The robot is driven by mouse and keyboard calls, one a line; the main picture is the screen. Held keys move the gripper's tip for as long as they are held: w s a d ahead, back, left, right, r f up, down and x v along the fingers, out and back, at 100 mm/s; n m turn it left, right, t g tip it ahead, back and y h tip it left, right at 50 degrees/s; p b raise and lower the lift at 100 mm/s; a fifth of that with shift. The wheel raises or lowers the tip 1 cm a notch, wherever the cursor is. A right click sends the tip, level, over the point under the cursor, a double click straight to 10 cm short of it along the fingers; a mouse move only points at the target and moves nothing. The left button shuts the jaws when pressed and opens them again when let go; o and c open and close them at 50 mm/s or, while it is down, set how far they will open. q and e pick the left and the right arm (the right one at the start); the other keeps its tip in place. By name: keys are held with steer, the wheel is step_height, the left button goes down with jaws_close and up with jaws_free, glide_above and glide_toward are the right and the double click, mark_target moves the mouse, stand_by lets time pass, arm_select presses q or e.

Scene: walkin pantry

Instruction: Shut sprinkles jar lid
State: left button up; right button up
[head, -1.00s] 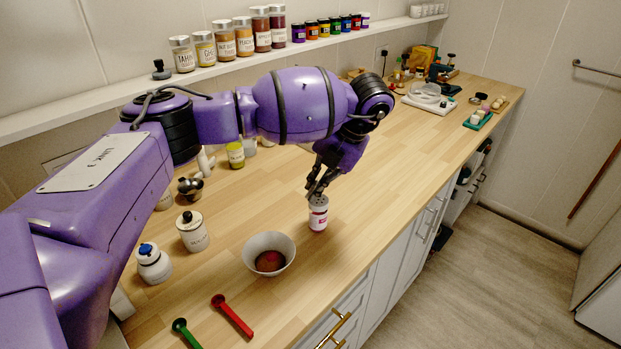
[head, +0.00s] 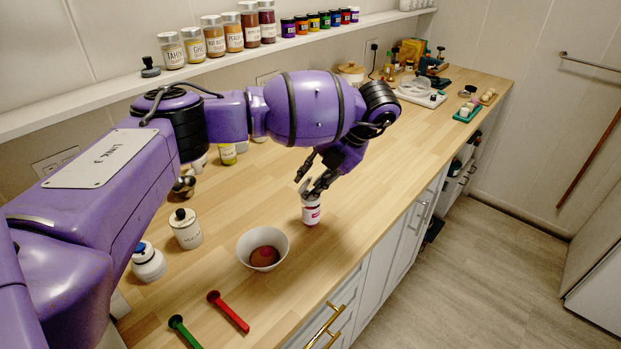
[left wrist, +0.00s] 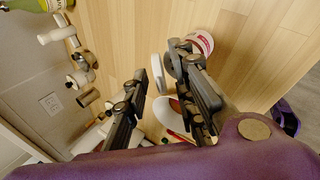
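The sprinkles jar (head: 311,214), small and white with a pink-red label, stands upright near the counter's front edge. It also shows in the left wrist view (left wrist: 204,41), partly behind a finger. A pale disc (head: 304,188), which looks like its lid, stands tilted up at the jar's top. A white edge-on piece between the fingers in the left wrist view (left wrist: 157,74) appears to be the same lid. My left gripper (head: 306,170) is just above the jar, fingers apart, one finger beside the lid; contact is unclear. My right gripper is out of view.
A white bowl (head: 246,246) with reddish contents stands left of the jar. Red (head: 228,311) and green (head: 183,331) spoons lie in front. A lidded canister (head: 186,232) and a blue-topped jar (head: 148,265) stand farther left. Counter right of the jar is clear.

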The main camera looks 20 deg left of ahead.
arm_select(q)
steer(key=v, duration=1.2)
